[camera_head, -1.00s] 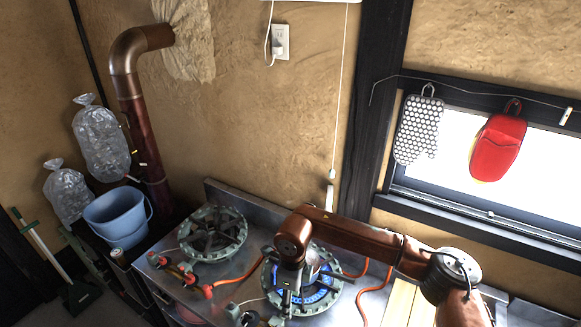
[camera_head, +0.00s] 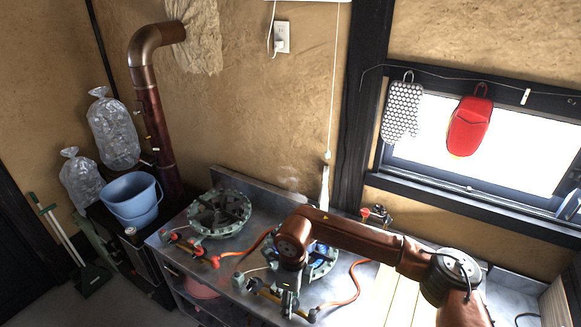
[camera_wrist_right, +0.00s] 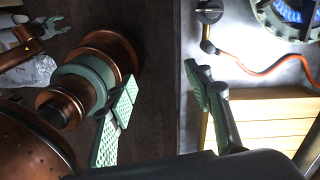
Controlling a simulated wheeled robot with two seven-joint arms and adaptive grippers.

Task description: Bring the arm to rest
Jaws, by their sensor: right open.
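My right arm (camera_head: 350,236) reaches in from the right, bent over the stove counter (camera_head: 345,292). Its gripper (camera_head: 289,300) hangs down by the counter's front edge. In the wrist view the right gripper (camera_wrist_right: 160,98) has its two green-padded fingers wide apart, with nothing between them. Copper and green links of mine fill the left of that view. What looks like my left gripper (camera_wrist_right: 45,32) shows small at its top left; its opening is unclear. The left arm is not in the head view.
A lit burner (camera_head: 330,262) lies partly hidden behind the right arm. An unlit burner (camera_head: 220,212), orange hose (camera_head: 352,290) and wooden boards (camera_head: 405,295) share the counter. A blue bucket (camera_head: 131,200) stands left. Mitts (camera_head: 403,112) hang by the window.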

